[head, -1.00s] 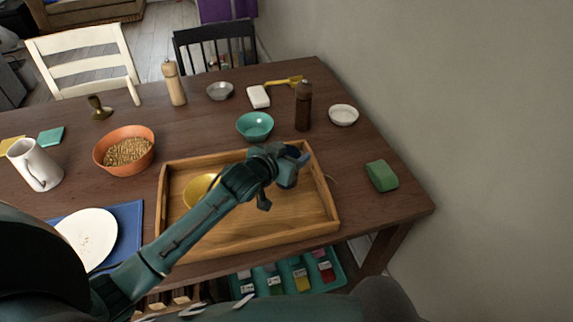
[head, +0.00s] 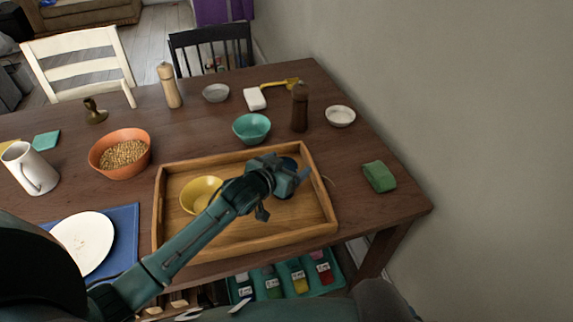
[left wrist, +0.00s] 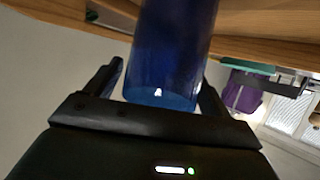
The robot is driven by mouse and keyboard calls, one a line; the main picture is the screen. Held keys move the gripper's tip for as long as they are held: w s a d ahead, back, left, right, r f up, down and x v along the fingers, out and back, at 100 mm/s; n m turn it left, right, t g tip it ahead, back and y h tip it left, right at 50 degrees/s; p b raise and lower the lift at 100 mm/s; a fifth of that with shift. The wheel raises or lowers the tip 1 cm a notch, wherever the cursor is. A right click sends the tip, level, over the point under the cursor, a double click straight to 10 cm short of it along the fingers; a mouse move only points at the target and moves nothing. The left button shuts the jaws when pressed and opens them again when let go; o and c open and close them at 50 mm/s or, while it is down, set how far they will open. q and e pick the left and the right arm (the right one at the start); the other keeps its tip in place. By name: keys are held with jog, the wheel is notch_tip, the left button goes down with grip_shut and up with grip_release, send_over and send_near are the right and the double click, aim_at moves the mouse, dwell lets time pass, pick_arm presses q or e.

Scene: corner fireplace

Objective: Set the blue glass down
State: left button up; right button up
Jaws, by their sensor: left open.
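The blue glass (left wrist: 170,55) stands between the two fingers of my left gripper (left wrist: 160,95) in the left wrist view. The jaws are open, with the fingers on either side of the glass. In the head view my left gripper (head: 296,178) is over the right part of the wooden tray (head: 240,243). Only a small dark blue piece of the glass (head: 289,162) shows behind it there. My gripper hides the foot of the glass, so its contact with the tray is hard to see. My right gripper is not in view.
A yellow bowl (head: 199,195) sits in the tray's left part. Behind the tray are a teal bowl (head: 252,128) and a dark pepper mill (head: 299,107). A green sponge (head: 379,176) lies to the right. The tray's front right is bare.

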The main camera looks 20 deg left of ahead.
pick_arm(q)
jog(key=shift+r, duration=0.1)
jog(key=shift+s+r, duration=0.1)
jog(key=shift+s, duration=0.1)
jog(key=v, duration=1.1)
jog(key=shift+s+p, duration=0.25)
jog(key=shift+p, duration=0.1)
jog(key=shift+a, duration=0.1)
